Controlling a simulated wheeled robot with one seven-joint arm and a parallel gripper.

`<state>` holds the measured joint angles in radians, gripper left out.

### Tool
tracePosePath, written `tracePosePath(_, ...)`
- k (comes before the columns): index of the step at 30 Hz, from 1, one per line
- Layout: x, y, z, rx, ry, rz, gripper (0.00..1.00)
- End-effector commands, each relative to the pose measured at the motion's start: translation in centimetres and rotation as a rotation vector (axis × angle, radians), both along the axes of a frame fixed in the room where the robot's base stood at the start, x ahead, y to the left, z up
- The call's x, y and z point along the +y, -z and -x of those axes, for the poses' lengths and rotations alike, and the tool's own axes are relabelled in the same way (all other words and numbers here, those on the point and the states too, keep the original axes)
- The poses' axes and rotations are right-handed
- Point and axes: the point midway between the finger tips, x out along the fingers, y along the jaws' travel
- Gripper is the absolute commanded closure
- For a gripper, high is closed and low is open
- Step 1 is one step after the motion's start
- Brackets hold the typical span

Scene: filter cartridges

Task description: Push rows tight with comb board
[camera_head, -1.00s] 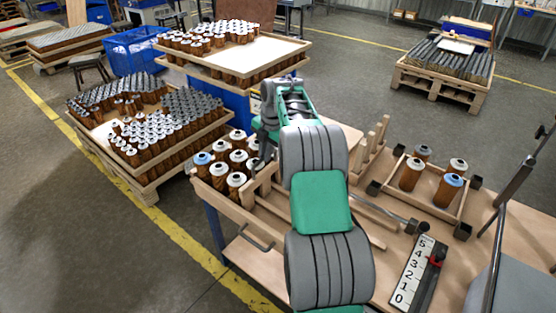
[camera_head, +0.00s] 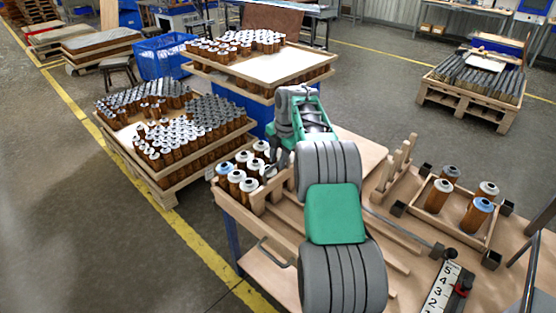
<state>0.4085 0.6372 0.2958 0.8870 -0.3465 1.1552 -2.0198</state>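Several brown filter cartridges with pale tops (camera_head: 237,182) stand close together at the left end of the wooden bench; one has a blue top. My gripper (camera_head: 272,178) is low beside the right side of this group. The arm and wrist hide most of its fingers, so I cannot tell its opening or whether it holds anything. A wooden piece (camera_head: 258,202) stands upright just right of the cartridges, by the gripper; it may be the comb board, but its teeth do not show clearly.
A shallow tray (camera_head: 463,232) holds a few cartridges. A numbered scale (camera_head: 443,287) lies at the front right. Pallets with many cartridges (camera_head: 190,182) stand behind left, near a blue crate (camera_head: 163,55).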

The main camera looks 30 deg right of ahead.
Motion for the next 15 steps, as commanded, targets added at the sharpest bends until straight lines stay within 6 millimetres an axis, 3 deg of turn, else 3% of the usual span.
tracePosePath(9,0.0,-0.2,0.1,0.001,0.000,-0.001,0.66)
tracePosePath(15,-0.3,-3.5,0.6,-0.001,0.000,0.001,0.66)
